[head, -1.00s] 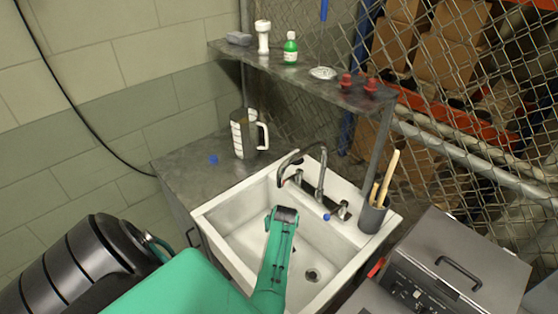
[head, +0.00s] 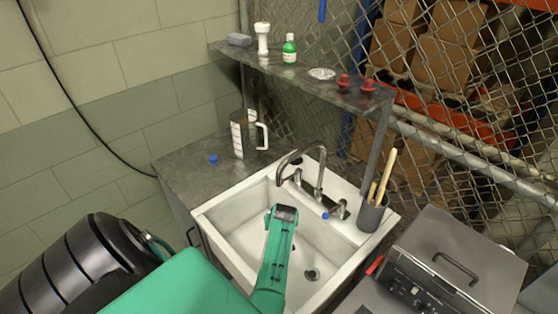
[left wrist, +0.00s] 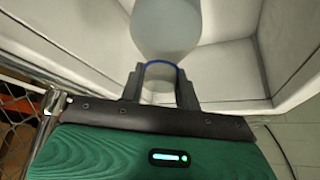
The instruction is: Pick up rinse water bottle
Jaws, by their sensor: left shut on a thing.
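In the left wrist view, a pale translucent bottle (left wrist: 166,25) with a blue ring at its neck is between the two dark fingers of my left gripper (left wrist: 161,88). The gripper is shut on the bottle's neck, inside the white sink. The label and the far end of the bottle are out of view. In the head view, my green left arm reaches over the sink (head: 236,240); its fingers and the bottle are hidden there. My right gripper is in neither view.
A chrome faucet (head: 320,178) stands at the sink's back edge. A measuring jug (head: 238,135) and a blue cap (head: 213,159) are on the counter (head: 190,170). A shelf (head: 330,88) holds a green bottle (head: 290,50). A tool cup (head: 371,215) and a metal box (head: 455,265) stand right.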

